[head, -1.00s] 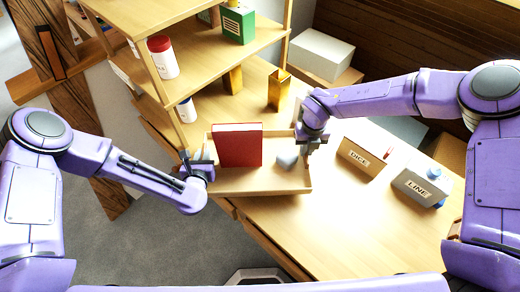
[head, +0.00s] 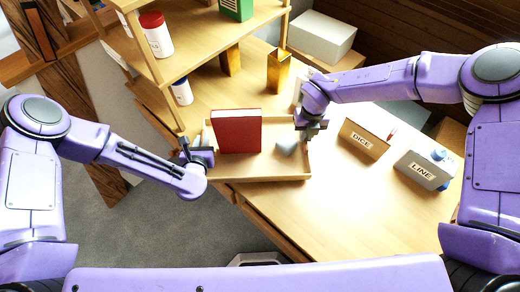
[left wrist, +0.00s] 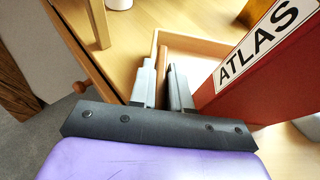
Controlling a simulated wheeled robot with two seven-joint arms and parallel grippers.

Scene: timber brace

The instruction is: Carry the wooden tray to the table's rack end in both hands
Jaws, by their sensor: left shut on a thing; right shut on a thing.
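The wooden tray (head: 262,179) is a shallow light-wood box near the middle of the head view, at the table's front edge. It carries an upright red book (head: 238,131) and a small grey object (head: 287,147). In the left wrist view the book (left wrist: 262,72) is lettered ATLAS. My left gripper (head: 197,155) is shut on the tray's left wall; in the left wrist view its fingers (left wrist: 162,88) straddle that wall. My right gripper (head: 310,130) is shut on the tray's right side; its fingertips are partly hidden.
A wooden rack (head: 196,45) stands at the back left with jars and a green box (head: 236,8). Gold containers (head: 278,70) stand behind the tray. Boxes marked DICE (head: 362,140) and LINE (head: 422,171) stand to the right. The table (head: 320,215) is bare in front of them.

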